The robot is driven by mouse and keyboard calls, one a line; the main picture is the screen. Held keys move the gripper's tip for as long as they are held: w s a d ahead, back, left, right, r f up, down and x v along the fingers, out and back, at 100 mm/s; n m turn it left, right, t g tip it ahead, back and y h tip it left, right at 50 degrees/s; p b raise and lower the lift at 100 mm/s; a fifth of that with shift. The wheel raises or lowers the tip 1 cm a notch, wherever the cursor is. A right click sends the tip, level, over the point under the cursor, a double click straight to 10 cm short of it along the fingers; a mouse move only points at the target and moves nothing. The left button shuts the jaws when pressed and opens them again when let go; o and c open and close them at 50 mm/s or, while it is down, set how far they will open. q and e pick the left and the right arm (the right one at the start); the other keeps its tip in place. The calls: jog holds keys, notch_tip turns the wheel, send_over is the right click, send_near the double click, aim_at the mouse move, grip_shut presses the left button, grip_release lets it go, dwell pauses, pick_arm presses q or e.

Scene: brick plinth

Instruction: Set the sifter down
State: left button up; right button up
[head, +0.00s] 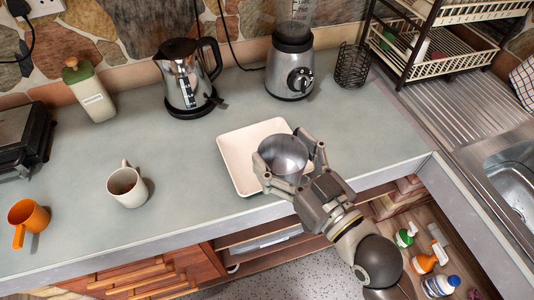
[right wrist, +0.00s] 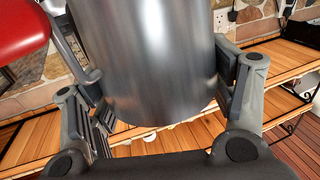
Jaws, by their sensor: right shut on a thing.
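The sifter (head: 282,155) is a round grey metal body in my right gripper (head: 292,168). In the head view it is over the near right part of a white square tray (head: 237,166). I cannot tell whether it touches the tray. In the right wrist view its smooth metal side (right wrist: 145,55) fills the space between the fingers of my right gripper (right wrist: 158,95), which are shut on it from both sides. A red piece (right wrist: 22,30) shows at the upper left there; I cannot tell whether it belongs to the sifter. My left gripper is not in view.
A kettle (head: 186,80) and a blender (head: 290,70) stand behind the tray. A dish rack (head: 440,66) and sink (head: 512,172) are right. Counter (head: 185,160) between mug and tray is clear.

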aim_at(270, 147)
jog(key=shift+s+a+r+n+g+y, duration=0.15)
jog(key=shift+s+a+n+g+y, duration=0.15)
jog(key=shift+a, duration=0.2)
jog(key=shift+s+a+r+n+g+y, duration=0.1)
jog(key=shift+s+a+n+g+y, duration=0.1)
jog(key=shift+a+y, duration=0.25)
jog(key=w+b, duration=0.1)
jog(key=b, duration=0.1)
jog(key=w+f+b, duration=0.1)
jog(key=w+b, duration=0.1)
jog(key=w+f+b, duration=0.1)
jog(key=b, duration=0.2)
jog(key=shift+w+a+f, duration=0.15)
jog(key=shift+a+f, duration=0.05)
jog(key=shift+a, duration=0.05)
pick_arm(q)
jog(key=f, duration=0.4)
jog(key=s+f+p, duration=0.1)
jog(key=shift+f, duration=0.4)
pick_arm(e)
jog(key=w+f, duration=0.4)
jog(key=f, duration=0.1)
jog(key=w+f, duration=0.5)
jog(key=shift+w+a+f, duration=0.1)
jog(key=shift+w+f, duration=0.15)
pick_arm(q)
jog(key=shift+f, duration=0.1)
